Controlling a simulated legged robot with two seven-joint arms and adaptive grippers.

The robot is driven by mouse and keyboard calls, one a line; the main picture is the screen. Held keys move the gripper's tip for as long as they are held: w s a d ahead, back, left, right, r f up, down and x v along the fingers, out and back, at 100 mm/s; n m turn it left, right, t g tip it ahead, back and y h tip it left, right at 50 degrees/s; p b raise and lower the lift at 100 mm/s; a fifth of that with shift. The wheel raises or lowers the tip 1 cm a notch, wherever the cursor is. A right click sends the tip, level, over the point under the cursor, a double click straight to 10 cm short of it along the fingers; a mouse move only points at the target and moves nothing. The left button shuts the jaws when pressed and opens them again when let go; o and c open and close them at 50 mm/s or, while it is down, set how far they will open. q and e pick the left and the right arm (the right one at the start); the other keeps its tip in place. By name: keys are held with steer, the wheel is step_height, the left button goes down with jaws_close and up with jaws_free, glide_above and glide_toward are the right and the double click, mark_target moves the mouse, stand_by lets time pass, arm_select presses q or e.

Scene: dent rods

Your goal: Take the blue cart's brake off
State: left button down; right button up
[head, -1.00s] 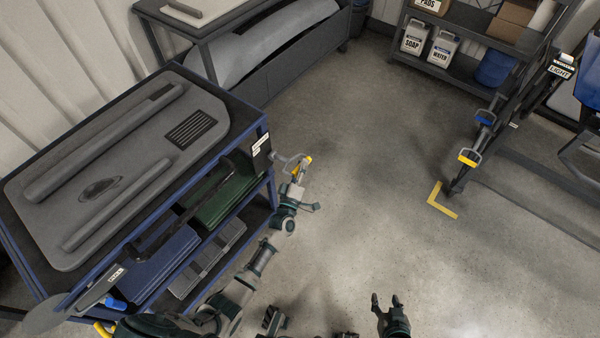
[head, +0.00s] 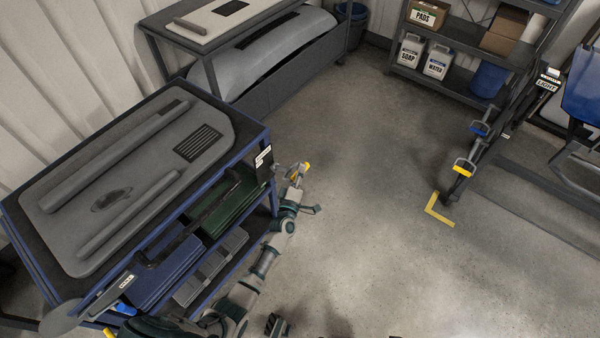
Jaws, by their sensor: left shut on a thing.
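The blue cart (head: 262,137) stands at the left with a grey dented panel (head: 105,205) on top. My left arm reaches up along the cart's right side. My left gripper (head: 297,171) is shut on a small yellow-tipped brake handle (head: 307,167) just outside the cart's far right corner. The fingers hide most of the handle, so its exact angle cannot be told.
Green and blue cases (head: 220,213) lie on the cart's shelves. A dark bench (head: 285,85) stands behind, and a shelf with jugs (head: 410,52) at the back right. A dark stand (head: 482,145) is at the right. The middle floor is clear.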

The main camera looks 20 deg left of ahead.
arm_select(q)
steer(key=shift+w+r, duration=0.1)
steer(key=shift+r, duration=0.05)
steer(key=c, duration=0.9)
jaws_free()
steer(key=s, duration=0.4)
steer(key=s+f, duration=0.1)
steer(key=s, duration=0.6)
steer(key=shift+s+d+f, duration=0.15)
steer(key=shift+s+f, duration=0.2)
steer(key=shift+s, duration=0.05)
steer(key=shift+f, duration=0.1)
